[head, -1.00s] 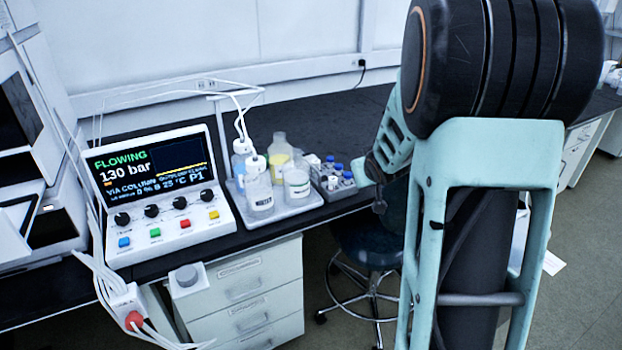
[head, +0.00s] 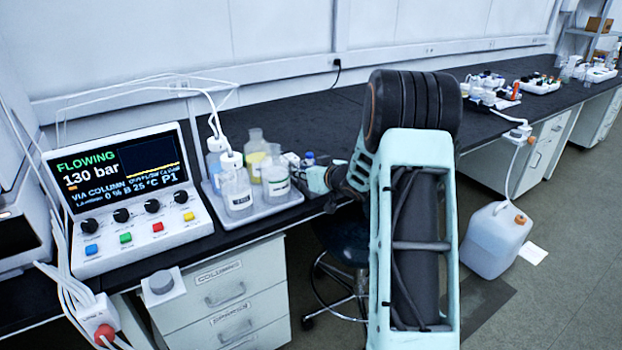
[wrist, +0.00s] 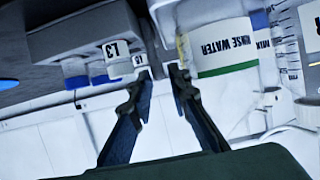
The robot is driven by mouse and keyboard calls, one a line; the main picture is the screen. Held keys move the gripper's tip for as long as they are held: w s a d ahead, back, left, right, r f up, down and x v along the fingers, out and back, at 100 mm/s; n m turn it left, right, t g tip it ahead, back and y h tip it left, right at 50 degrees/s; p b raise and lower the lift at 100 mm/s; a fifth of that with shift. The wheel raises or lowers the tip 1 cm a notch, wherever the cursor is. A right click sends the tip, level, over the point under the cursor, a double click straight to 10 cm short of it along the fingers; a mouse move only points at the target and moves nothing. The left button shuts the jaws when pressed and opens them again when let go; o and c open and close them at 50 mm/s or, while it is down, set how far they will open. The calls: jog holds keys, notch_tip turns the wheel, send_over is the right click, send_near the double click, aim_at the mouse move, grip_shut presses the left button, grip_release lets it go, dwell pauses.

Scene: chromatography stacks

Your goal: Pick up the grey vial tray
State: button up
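The grey vial tray (wrist: 80,38) fills the upper left of the wrist view, which looks upside down. Blue-capped vials and a white L3 label show on it. In the head view the tray is mostly hidden behind my arm; a blue vial cap (head: 309,156) shows above it, right of the bottles. My gripper (wrist: 158,70) has its two dark fingers apart, with a gap between the tips. The tips are close to the tray's end by the label. I cannot tell whether they touch it.
The rinse water bottle (wrist: 222,40) stands close to the right finger in the wrist view. In the head view, bottles stand on a white tray (head: 245,212) left of my gripper, beside the control panel (head: 125,195). A stool (head: 335,240) is below the bench edge.

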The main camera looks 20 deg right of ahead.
aim_at(294, 165)
jog(key=x, duration=0.5)
jog(key=shift+w+d+r+b, duration=0.1)
jog(key=shift+w+r+b, duration=0.15)
jog(key=shift+r+b, duration=0.15)
grip_shut()
jog(key=shift+r, duration=0.15)
